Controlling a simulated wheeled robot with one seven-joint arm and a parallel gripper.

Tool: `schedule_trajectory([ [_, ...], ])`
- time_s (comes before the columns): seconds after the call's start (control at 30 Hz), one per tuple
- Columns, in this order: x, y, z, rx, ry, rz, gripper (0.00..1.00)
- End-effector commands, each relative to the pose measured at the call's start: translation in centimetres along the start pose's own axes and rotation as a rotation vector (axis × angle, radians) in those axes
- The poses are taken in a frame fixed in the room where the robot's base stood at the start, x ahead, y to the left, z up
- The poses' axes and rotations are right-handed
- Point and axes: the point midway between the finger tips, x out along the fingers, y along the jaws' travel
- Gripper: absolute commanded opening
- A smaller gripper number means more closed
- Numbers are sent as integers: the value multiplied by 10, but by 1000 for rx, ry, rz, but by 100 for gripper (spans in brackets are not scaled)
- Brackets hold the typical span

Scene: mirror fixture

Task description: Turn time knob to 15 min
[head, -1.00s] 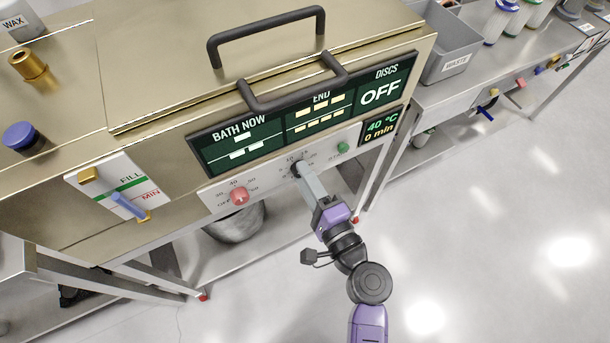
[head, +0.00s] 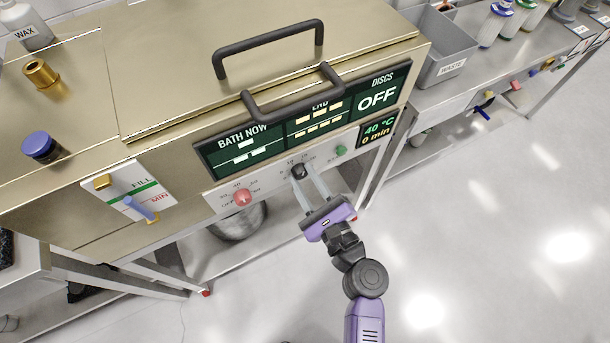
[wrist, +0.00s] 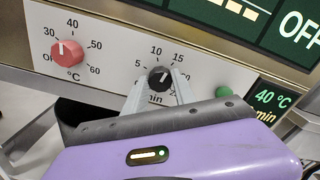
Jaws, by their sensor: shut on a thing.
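The time knob (head: 299,171) is a small dark knob on the pale panel under the display. In the wrist view the same black knob (wrist: 160,77) has a dial marked 5, 10 and 15 around it; a light mark shows on its face, pointing roughly upward to the right. My gripper (head: 302,180) has one pale finger on each side of the knob and is shut on it. The fingers also show in the wrist view (wrist: 158,86), partly covering the lower dial. The small readout (head: 379,129) shows 40 °C and 0 min.
A red temperature knob (head: 242,197) is left of the time knob, and a green button (head: 341,150) is right of it. The large display (head: 300,118) reads OFF under DISCS. A dark handle (head: 293,92) juts out above the panel. Open floor lies in front.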

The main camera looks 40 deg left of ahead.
Motion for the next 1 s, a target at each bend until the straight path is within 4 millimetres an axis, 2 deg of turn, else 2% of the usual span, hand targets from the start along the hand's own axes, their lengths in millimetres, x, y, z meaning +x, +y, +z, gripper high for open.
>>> schedule_trajectory([
  [0.4,-1,0,-2,200,5,-2,0],
  [0.97,-1,0,-3,230,6,-2,0],
  [1.0,-1,0,-3,230,6,-2,36],
])
